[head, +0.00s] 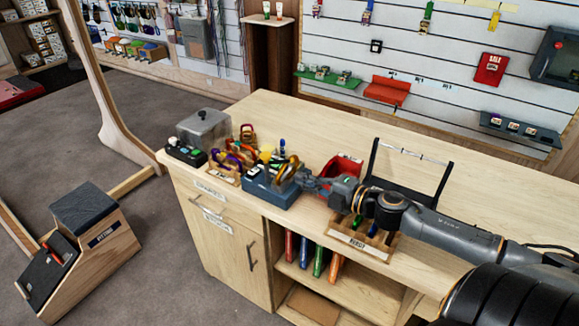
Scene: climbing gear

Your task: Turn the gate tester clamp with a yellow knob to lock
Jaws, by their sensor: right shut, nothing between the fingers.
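The gate tester (268,193) is a blue block near the front edge of the wooden counter. A small yellow knob (265,156) shows at its top, beside metal parts and a green and blue piece. My right gripper (301,177) reaches in from the right and is shut, with nothing held. Its tip is close to the right side of the tester's top. I cannot tell whether it touches the clamp. The clamp's exact angle is too small to read, and the gripper partly covers that side. My left gripper is not in view.
A clear box (203,128), a dark switch panel (186,152) and a rack of colourful gear (234,160) stand left of the tester. A red bin (345,168) and a wooden slotted holder (362,237) are near my right arm. The counter's back right (480,195) is free.

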